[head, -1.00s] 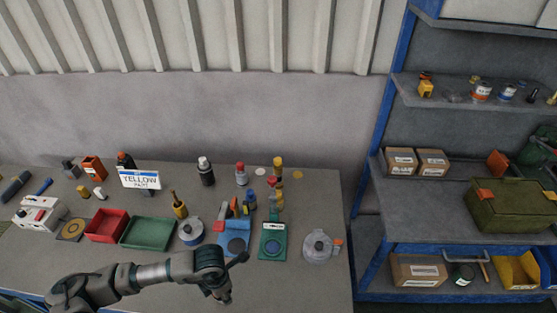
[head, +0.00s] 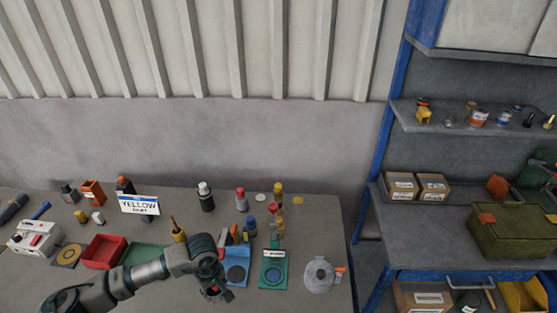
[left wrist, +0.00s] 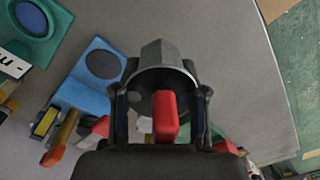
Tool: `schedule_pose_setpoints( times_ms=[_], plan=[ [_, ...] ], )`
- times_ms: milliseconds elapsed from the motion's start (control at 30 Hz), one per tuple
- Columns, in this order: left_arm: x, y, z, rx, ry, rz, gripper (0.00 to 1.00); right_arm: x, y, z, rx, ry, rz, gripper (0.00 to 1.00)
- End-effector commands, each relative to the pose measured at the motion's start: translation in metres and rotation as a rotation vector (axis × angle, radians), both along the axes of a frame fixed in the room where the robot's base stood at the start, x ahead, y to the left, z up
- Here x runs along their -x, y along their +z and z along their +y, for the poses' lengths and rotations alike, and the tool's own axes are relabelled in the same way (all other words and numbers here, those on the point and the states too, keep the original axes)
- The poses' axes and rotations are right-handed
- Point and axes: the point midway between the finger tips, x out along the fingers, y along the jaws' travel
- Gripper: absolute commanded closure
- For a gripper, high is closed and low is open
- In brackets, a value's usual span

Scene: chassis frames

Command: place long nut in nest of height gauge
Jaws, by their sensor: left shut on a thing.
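My left gripper (head: 217,291) is shut on a grey metal piece with an angular top (left wrist: 160,58), apparently the long nut. A red block (left wrist: 165,116) shows between the fingers in the left wrist view; I cannot tell whether it belongs to the piece. A blue stand with a dark round nest (head: 237,273) is just right of the gripper. It also shows upper left of the held piece in the left wrist view (left wrist: 84,80). A green stand with a dark round pad (head: 274,268) is beside it. I cannot tell which is the height gauge. My right gripper is out of view.
A red tray (head: 103,252) and a green tray (head: 134,252), partly behind my arm, lie to the left. A shelf rack (head: 440,225) is beyond the table.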

Motion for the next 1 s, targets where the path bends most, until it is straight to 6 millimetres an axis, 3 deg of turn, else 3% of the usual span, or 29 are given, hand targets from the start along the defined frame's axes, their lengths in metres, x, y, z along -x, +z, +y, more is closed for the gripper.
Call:
schedule_pose_setpoints(
  times_ms=[167,433,767,1000],
  plan=[
    [-0.015,0.008,0.007,0.008,-0.270,0.004,1.00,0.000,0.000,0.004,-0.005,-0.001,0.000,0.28],
    [-0.031,0.019,0.005,0.011,-0.600,0.008,1.00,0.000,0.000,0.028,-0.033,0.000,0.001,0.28],
    [-0.035,0.022,0.008,0.016,-0.705,0.010,1.00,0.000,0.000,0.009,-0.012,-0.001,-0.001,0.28],
    [-0.031,0.019,0.010,0.018,-0.707,0.012,1.00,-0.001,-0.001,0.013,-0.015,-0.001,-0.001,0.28]
  ],
)
